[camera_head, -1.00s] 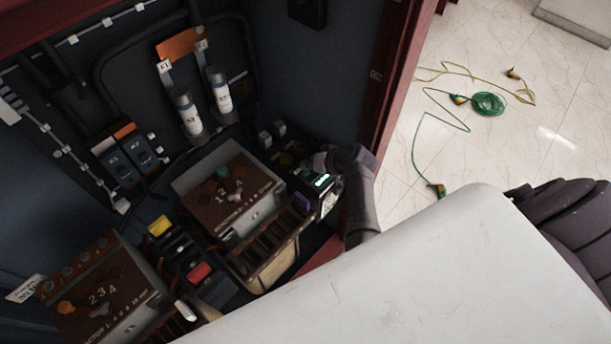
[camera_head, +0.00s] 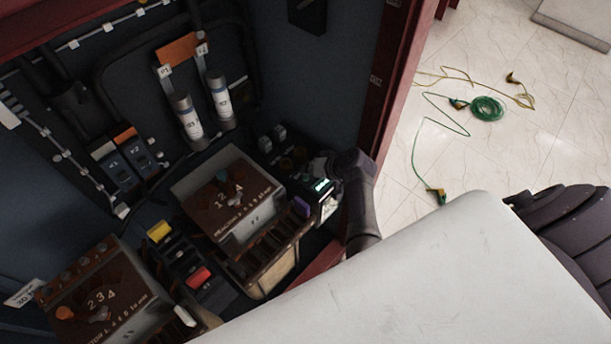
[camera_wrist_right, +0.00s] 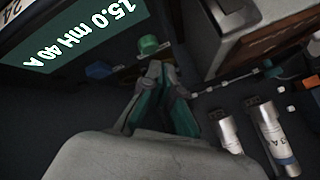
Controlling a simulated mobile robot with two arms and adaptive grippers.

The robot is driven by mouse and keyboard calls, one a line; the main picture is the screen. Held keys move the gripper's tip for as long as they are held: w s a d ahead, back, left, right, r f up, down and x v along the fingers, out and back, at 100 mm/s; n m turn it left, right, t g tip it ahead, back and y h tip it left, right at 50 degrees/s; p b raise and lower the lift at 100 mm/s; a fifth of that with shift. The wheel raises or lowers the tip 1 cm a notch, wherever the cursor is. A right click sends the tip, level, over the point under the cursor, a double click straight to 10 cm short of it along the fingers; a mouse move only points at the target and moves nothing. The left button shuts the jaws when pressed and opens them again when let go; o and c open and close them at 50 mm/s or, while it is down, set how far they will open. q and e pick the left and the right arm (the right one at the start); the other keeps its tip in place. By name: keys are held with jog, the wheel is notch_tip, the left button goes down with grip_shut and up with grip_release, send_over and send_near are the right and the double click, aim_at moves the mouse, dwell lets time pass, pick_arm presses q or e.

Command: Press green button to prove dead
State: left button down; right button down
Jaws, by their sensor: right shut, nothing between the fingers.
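The green button (camera_wrist_right: 148,45) shows in the right wrist view as a raised round cap on a dark panel. My right gripper (camera_wrist_right: 161,70) is shut and empty, its fingertips just below the button in that view. A small gap seems to lie between tips and cap; contact cannot be confirmed. In the head view my right gripper (camera_head: 328,166) is beside a device with a lit display (camera_head: 322,186), inside the cabinet; the button cannot be made out there. My left gripper is not in view.
Brown-topped boxes (camera_head: 228,195) (camera_head: 105,297) stand in the cabinet beside the device. Two pale cylinders (camera_head: 188,120) (camera_head: 219,100) are behind them. The red cabinet frame (camera_head: 385,90) is close to my right arm. Green cable (camera_head: 487,108) lies on the tiled floor.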

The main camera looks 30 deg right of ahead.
aim_at(307, 177)
dwell(0.4)
jog(key=shift+f+b, duration=0.3)
jog(key=shift+f, duration=0.15)
jog(key=shift+f+b, duration=0.35)
jog(key=shift+f, duration=0.15)
dwell(0.5)
jog(key=shift+r, duration=0.1)
jog(key=shift+r+p, duration=0.85)
jog(key=shift+r, duration=0.1)
notch_tip(307, 177, up, 5)
jog(key=p, duration=0.5)
